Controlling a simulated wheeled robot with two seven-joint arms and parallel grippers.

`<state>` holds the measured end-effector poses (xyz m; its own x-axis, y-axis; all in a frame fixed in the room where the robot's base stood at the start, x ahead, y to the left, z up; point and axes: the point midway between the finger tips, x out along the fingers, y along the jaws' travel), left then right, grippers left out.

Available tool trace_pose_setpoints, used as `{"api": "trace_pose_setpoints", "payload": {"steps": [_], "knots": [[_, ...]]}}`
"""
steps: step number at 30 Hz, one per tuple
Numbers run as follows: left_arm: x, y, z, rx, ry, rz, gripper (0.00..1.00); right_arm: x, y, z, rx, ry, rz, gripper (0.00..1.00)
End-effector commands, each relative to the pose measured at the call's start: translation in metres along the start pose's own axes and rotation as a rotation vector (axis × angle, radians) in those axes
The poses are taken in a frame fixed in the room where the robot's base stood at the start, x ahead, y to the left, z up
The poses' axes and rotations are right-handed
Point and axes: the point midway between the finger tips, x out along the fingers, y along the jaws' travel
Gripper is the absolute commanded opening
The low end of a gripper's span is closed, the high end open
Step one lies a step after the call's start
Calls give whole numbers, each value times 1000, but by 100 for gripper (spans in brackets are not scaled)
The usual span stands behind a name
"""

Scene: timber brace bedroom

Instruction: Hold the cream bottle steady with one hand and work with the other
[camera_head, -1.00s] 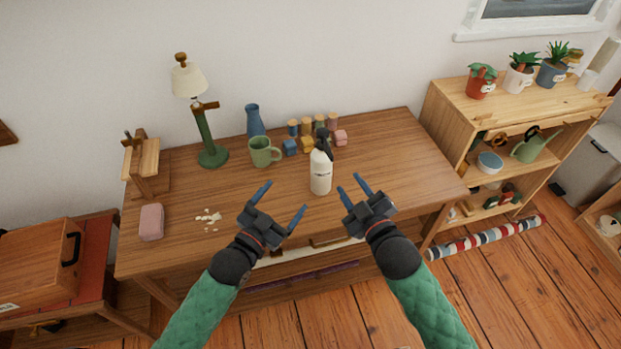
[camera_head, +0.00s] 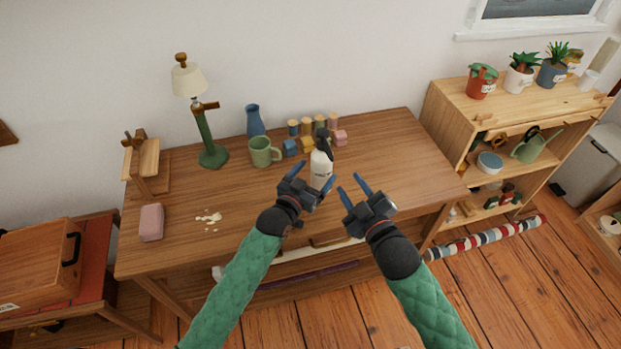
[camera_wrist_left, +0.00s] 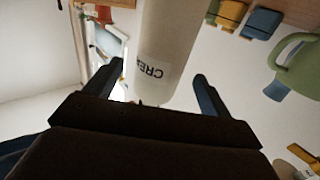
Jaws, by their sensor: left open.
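The cream bottle (camera_head: 320,168), off-white with a dark spray top, stands upright on the wooden desk (camera_head: 385,150). My left gripper (camera_head: 313,176) is open at the near side of the bottle and partly covers its lower body. In the left wrist view the bottle (camera_wrist_left: 165,55), with a label reading "CREA", lies between and just beyond the two open blue fingers (camera_wrist_left: 160,85). I cannot tell whether either finger touches it. My right gripper (camera_head: 350,188) is open and empty, to the right of the bottle near the desk's front edge.
A green lamp (camera_head: 207,140), a pink block (camera_head: 151,222) and a pale spill (camera_head: 208,218) are to the left. The desk's right side is clear.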

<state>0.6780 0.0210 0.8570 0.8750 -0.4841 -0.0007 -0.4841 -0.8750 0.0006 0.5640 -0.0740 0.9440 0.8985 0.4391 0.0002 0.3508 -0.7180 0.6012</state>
Motion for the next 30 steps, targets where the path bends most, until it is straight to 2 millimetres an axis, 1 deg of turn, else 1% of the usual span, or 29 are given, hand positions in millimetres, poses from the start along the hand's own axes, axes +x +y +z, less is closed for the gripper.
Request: {"api": "trace_pose_setpoints", "payload": {"steps": [1, 6, 12, 18, 25, 29, 30], "knots": [[8, 0, -1, 0, 2, 0, 83, 0, 0, 0, 0, 0, 0, 36], [32, 0, -1, -1, 2, 0, 83, 0, 0, 0, 0, 0, 0, 36], [52, 0, -1, -1, 1, 0, 83, 0, 0, 0, 0, 0, 0, 36], [60, 0, -1, 1, 1, 0, 83, 0, 0, 0, 0, 0, 0, 36], [60, 0, 0, 1, 1, 0, 83, 0, 0, 0, 0, 0, 0, 36], [60, 0, 0, 1, 1, 0, 57, 0, 0, 0, 0, 0, 0, 36], [60, 0, 0, 1, 1, 0, 49, 0, 0, 0, 0, 0, 0, 36]]}}
